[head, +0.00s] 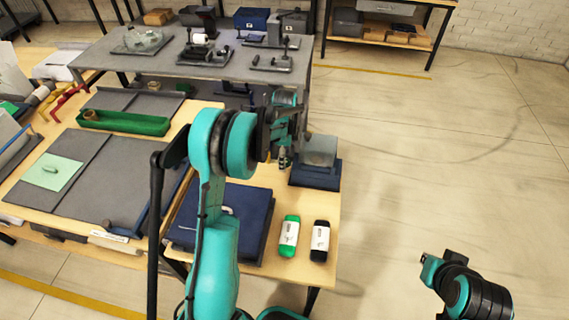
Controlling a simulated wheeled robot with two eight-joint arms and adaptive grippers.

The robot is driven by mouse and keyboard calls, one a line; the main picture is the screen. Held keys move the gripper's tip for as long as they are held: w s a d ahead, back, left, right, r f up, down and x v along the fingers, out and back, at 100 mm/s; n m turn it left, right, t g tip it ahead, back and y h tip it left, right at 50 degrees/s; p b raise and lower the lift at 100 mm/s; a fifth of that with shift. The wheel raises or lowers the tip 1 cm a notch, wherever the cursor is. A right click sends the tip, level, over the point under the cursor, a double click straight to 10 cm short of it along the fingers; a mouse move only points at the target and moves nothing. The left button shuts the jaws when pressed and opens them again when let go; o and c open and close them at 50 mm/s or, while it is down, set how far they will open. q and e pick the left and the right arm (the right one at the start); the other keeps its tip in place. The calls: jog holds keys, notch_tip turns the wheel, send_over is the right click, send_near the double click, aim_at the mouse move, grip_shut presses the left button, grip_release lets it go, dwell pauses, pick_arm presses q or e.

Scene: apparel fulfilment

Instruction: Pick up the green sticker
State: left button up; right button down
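A light green square sheet (52,173) with a small darker green oval (50,169) on it lies on the dark board at the far left. I cannot tell which of these is the green sticker. My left arm reaches up through the middle. Its gripper (284,158) hangs beside the grey-topped dark blue box, above and beyond the green item. Its fingers are small and dark, so open or shut is unclear. Only part of my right arm shows at lower right.
A similar black item (320,241) lies right of the green one. A dark blue flat case (225,220) and a grey-topped blue box (317,160) share that table. A green tray (122,122) stands at left. The floor at right is clear.

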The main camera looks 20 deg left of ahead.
pick_arm(q)
jog(key=shift+f, duration=0.3)
jog(key=shift+c, duration=0.2)
jog(key=c, duration=0.7)
